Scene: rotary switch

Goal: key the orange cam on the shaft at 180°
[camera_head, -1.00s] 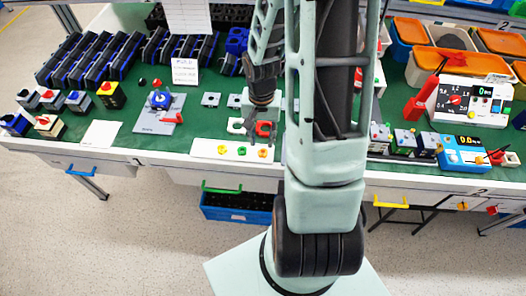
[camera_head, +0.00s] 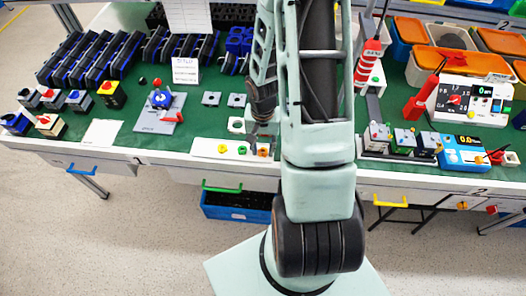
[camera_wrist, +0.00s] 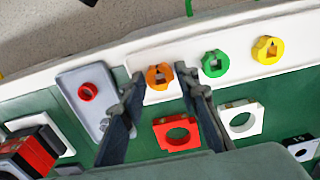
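The orange cam (camera_wrist: 160,77), a small ring with a shaped hole, sits on the white strip (camera_head: 205,148) along the bench front. It also shows in the head view (camera_head: 263,152). My gripper (camera_wrist: 159,86) is open, its two dark fingertips apart on either side of the orange cam in the wrist view. I cannot tell whether they touch it or hover above. In the head view my gripper (camera_head: 262,122) points down just behind the cam. A grey plate with a red round post (camera_wrist: 88,91) lies beside the cam; I cannot tell if this post is the shaft.
A green cam (camera_wrist: 214,64) and a yellow cam (camera_wrist: 267,50) share the strip. A red square ring (camera_wrist: 160,134) and a white one (camera_wrist: 254,121) lie on the green mat. A grey plate with a blue knob (camera_head: 158,99) stands left in the head view.

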